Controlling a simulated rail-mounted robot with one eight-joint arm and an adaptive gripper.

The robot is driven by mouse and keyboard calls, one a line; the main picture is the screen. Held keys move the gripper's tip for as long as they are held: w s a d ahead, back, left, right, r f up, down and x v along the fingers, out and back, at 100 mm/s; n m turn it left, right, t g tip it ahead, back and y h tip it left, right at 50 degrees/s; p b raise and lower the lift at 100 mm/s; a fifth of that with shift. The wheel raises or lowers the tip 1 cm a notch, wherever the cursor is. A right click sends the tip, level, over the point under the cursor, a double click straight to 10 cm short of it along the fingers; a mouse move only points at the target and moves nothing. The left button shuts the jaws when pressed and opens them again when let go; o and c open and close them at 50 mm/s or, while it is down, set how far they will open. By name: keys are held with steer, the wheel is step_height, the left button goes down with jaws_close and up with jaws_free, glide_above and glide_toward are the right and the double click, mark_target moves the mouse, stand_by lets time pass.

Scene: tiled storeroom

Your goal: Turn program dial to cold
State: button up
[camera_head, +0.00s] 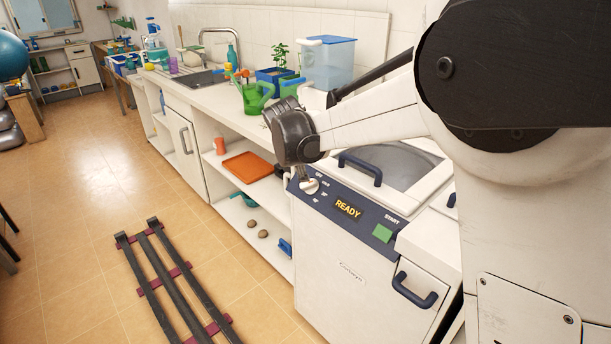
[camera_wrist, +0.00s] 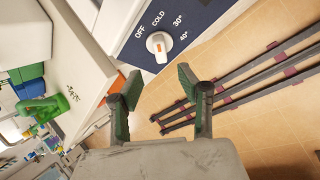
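The white program dial (camera_wrist: 159,44) sits on the dark blue control panel (camera_wrist: 197,18) of the washing machine, with OFF, COLD, 30° and 40° printed around it. It has a small orange mark, but I cannot tell for sure which label it points to. The dial (camera_head: 309,186) also shows at the left end of the panel in the head view. My gripper (camera_wrist: 158,85) is open and empty, with its two green-padded fingers apart and the dial seen beyond the gap between them. In the head view my gripper (camera_head: 297,138) is above the dial, its fingertips largely hidden.
The panel has a lit READY display (camera_head: 348,208) and a green START button (camera_head: 382,233). The lid handle (camera_head: 360,168) stands up behind the panel. A green watering can (camera_head: 254,96) stands on the counter. Dark floor rails (camera_head: 165,278) lie on the tiles at left.

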steer(key=shift+v, duration=1)
steer(key=s+d+r+m+y, duration=0.1)
steer(key=s+d+r+m, duration=0.35)
steer(key=s+d, duration=0.4)
steer(key=s+d+r+m, duration=0.4)
steer(key=s+d+m, duration=0.1)
steer(key=s+d, duration=0.35)
steer(key=s+d+f+m, duration=0.1)
steer(key=s+d+m, duration=0.1)
steer(key=s, duration=0.5)
steer(key=s+d+f+m, duration=0.2)
steer(key=s+d+m, duration=0.1)
steer(key=s, duration=0.3)
steer(key=s+d+f+m+t+p, duration=0.1)
steer(key=s+d+f+m, duration=0.1)
steer(key=s+m, duration=0.3)
steer(key=s+d, duration=0.1)
steer(key=s, duration=0.1)
steer(key=shift+s+y, duration=0.3)
steer(key=shift+s, duration=0.05)
